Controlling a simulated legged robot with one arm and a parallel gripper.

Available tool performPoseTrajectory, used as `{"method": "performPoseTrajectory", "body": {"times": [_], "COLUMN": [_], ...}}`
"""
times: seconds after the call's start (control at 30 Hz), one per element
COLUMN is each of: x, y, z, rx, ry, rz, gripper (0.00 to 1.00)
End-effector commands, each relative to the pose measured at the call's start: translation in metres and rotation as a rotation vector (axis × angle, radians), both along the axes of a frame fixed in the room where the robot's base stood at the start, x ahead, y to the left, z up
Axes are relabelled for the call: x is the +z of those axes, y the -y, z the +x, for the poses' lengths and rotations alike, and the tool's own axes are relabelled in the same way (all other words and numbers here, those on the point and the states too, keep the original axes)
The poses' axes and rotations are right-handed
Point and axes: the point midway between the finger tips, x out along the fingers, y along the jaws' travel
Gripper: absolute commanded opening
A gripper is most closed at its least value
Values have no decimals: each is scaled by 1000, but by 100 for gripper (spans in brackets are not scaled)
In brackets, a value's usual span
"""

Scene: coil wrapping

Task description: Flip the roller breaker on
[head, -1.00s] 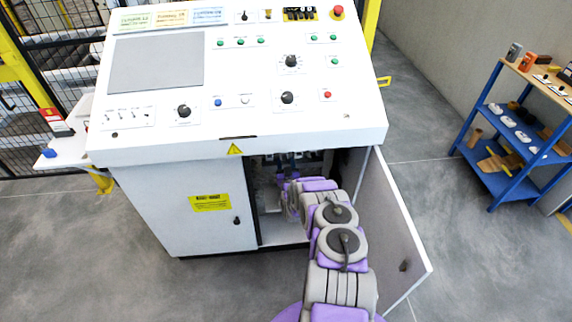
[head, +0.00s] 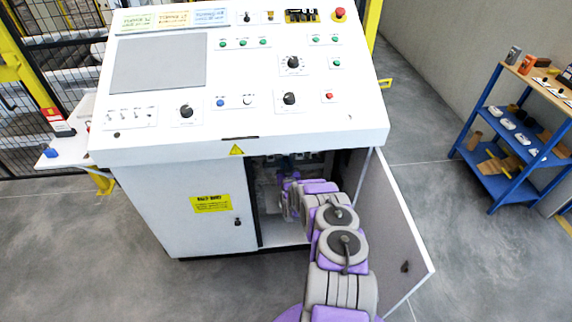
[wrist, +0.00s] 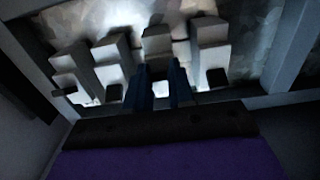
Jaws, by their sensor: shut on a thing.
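A row of several white breakers (wrist: 108,68) with dark switch levers shows in the wrist view, inside the open cabinet (head: 215,215). My gripper (wrist: 161,75) reaches in from below, its two dark blue fingers in front of a breaker near the middle of the row (wrist: 157,42). The fingers are close together and shut on that breaker's lever, which they mostly hide. No labels on the breakers can be read, so I cannot tell which is the roller breaker. In the head view my arm enters the cabinet opening and the fingers are hard to make out.
The cabinet's door (head: 400,240) stands open to the right of my arm. The sloped control panel (head: 250,100) overhangs the opening. The cabinet's side walls bound the space tightly. A blue shelf (head: 515,140) stands apart on the right, with clear floor between.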

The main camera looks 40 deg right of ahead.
Motion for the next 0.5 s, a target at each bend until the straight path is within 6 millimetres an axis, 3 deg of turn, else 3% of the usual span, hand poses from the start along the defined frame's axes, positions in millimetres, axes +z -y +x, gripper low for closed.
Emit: {"method": "performPoseTrajectory", "body": {"times": [0.5], "x": [13], "y": [-1], "z": [2], "rx": [5], "ry": [-176], "rz": [105], "gripper": [0]}}
